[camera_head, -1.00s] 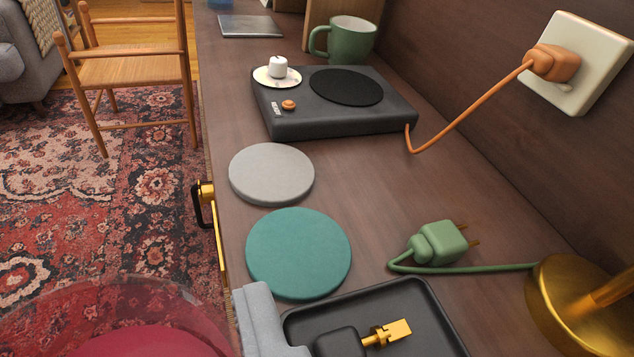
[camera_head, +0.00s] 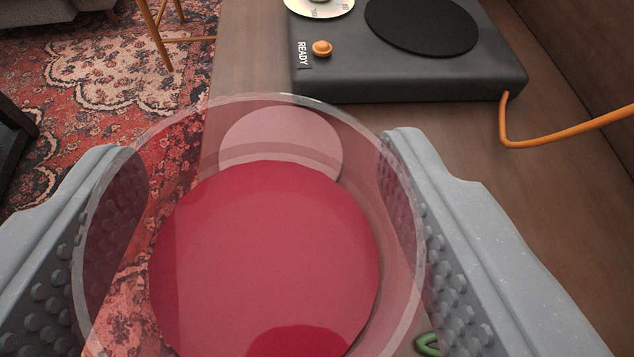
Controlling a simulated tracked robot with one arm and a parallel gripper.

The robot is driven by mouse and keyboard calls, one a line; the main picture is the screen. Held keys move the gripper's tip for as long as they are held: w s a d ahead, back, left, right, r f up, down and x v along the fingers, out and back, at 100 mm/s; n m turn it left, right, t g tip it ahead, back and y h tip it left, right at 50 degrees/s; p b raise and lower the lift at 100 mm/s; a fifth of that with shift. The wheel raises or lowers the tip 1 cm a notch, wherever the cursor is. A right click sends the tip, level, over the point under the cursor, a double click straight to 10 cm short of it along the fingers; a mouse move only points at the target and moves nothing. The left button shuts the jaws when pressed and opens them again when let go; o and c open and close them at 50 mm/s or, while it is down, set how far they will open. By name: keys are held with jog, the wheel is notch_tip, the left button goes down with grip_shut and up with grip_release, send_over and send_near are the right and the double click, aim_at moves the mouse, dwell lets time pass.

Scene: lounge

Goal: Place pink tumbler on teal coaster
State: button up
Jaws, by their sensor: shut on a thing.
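The pink tumbler (camera_head: 265,255), a clear glass with deep pink contents, fills the lower middle of the head view. My gripper (camera_head: 258,150) is shut on it, with one grey studded finger on each side of the glass. The teal coaster does not show in the current view; the tumbler may be hiding it. An earlier frame shows it on the wooden counter, in front of the round grey coaster. That grey coaster (camera_head: 280,140) now shows through the far side of the glass, tinted pink. The tumbler's base and its height over the counter cannot be seen.
A dark grey device (camera_head: 400,75) with a black round pad and an orange button stands beyond the tumbler. An orange cable (camera_head: 560,132) runs from it to the right. A bit of green cord (camera_head: 428,345) shows by the right finger. The counter's left edge drops to a patterned rug (camera_head: 95,75).

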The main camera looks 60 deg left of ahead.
aim_at(282, 196)
jog(key=shift+w+a+f, duration=0.15)
jog(key=shift+w+f, duration=0.1)
jog(key=shift+f+b, duration=0.65)
jog(key=shift+f, duration=0.8)
jog(key=shift+f, duration=0.1)
jog(key=o, duration=1.6)
jog(key=shift+p+v, duration=1)
jog(key=shift+v, duration=5.05)
jog(key=shift+s, duration=0.1)
